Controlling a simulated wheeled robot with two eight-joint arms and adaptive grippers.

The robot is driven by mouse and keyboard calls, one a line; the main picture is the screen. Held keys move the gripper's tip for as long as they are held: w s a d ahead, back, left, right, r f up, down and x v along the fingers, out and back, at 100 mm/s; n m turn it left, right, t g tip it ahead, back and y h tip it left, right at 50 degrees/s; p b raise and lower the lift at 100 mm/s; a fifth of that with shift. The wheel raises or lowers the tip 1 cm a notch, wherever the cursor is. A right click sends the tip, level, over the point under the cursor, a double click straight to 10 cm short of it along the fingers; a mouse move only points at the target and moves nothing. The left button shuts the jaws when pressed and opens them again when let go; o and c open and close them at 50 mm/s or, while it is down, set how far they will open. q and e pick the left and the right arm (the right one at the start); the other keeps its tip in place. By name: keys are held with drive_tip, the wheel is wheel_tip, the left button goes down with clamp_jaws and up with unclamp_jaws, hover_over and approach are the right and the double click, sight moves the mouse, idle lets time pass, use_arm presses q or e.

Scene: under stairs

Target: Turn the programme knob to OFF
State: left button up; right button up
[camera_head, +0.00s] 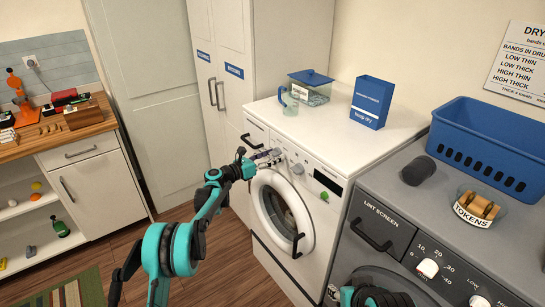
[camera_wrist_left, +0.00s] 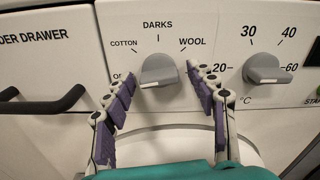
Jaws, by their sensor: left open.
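The washing machine (camera_head: 318,170) is white, with its control panel at the upper front. The grey programme knob (camera_wrist_left: 158,70) shows in the left wrist view, with COTTON, DARKS and WOOL around it. The OFF label (camera_wrist_left: 118,78) at its left is partly covered by a finger. I cannot tell for certain which label the knob points at. My left gripper (camera_wrist_left: 160,79) is open, its purple-padded fingers on either side of the knob; contact is unclear. In the head view the left gripper (camera_head: 266,157) is at the panel. My right gripper (camera_head: 350,294) is only partly visible at the bottom edge.
A second grey knob (camera_wrist_left: 266,68), with temperature numbers, sits right of the programme knob. A drawer handle (camera_wrist_left: 42,102) juts out at the left. The grey dryer (camera_head: 400,215) stands at the right. A jug (camera_head: 288,102) and blue box (camera_head: 371,102) stand on the washer.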

use_arm(q)
drive_tip(key=v, duration=1.2)
drive_tip(key=s+d+r+m+g+y, duration=0.1)
drive_tip(key=s+r+m+g+y, duration=0.2)
drive_tip(key=s+m, duration=0.6)
drive_tip(key=s+r+m+y, duration=0.2)
drive_tip(key=s+m+y, duration=0.25)
drive_tip(key=s, duration=0.85)
drive_tip(key=s+a+f+m+y, duration=0.2)
drive_tip(key=s+a+m, duration=0.1)
drive_tip(key=s, duration=0.4)
drive_tip(key=s+a+f+m+y, duration=0.2)
drive_tip(key=s+a+m, duration=0.1)
drive_tip(key=s+m, duration=0.3)
drive_tip(key=s+a+f+m+y, duration=0.3)
drive_tip(key=s+a+m, duration=0.1)
drive_tip(key=s, duration=0.6)
drive_tip(key=shift+m, duration=0.45)
